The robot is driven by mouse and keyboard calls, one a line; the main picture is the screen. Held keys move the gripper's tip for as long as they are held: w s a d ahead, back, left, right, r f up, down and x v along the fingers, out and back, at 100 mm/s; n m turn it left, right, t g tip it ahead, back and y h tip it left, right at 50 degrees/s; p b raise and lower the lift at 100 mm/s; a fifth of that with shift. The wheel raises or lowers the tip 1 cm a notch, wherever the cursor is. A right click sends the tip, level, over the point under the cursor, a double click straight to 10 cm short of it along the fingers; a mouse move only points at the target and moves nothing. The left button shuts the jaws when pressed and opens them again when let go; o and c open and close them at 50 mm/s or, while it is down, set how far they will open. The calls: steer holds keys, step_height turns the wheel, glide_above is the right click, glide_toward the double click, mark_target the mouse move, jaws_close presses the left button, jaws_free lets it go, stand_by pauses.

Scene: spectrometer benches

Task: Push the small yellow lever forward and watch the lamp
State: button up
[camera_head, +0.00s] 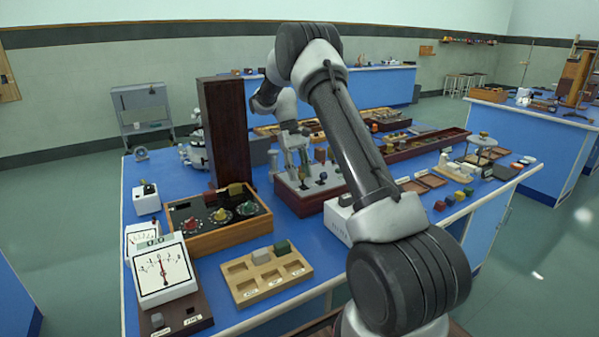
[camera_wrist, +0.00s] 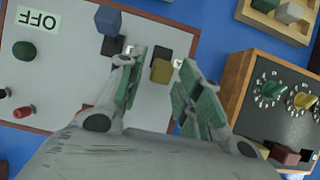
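A small yellow block-shaped lever top (camera_wrist: 161,70) stands over a dark slot on a pale panel (camera_wrist: 60,72) in the wrist view. My gripper (camera_wrist: 160,64) is open, with one fingertip on each side of the yellow top; I see gaps, and cannot tell its height over the panel. In the head view my gripper (camera_head: 295,160) is low over the dark red box (camera_head: 312,203) that bears the panel. A blue lever top (camera_wrist: 108,19) stands near the yellow one. I cannot make out which part is the lamp.
The panel also carries a green knob (camera_wrist: 25,50), red buttons and an upside-down OFF label (camera_wrist: 38,19). A wooden dial box (camera_head: 218,233), a tall dark board (camera_head: 224,130), a compartment tray (camera_head: 266,274) and a meter (camera_head: 162,272) crowd the blue bench.

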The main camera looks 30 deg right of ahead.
steer(key=shift+r, duration=0.15)
steer(key=v, duration=1.1)
steer(key=shift+w+r, duration=0.25)
steer(key=shift+r, duration=0.05)
steer(key=s+a+r+t, duration=0.2)
steer(key=s+r+t, duration=0.1)
steer(key=s+r, duration=0.6)
steer(key=s+a+r+t, duration=0.25)
steer(key=s+r, duration=0.45)
steer(key=s, duration=0.4)
steer(key=s+a+f+t, duration=0.1)
steer(key=s+f, duration=0.3)
steer(key=s, duration=0.6)
steer(key=s+a+f+t, duration=0.1)
steer(key=s+f+t, duration=0.2)
steer(key=s, duration=0.8)
steer(key=shift+a+f, duration=0.2)
steer(key=shift+f, duration=0.2)
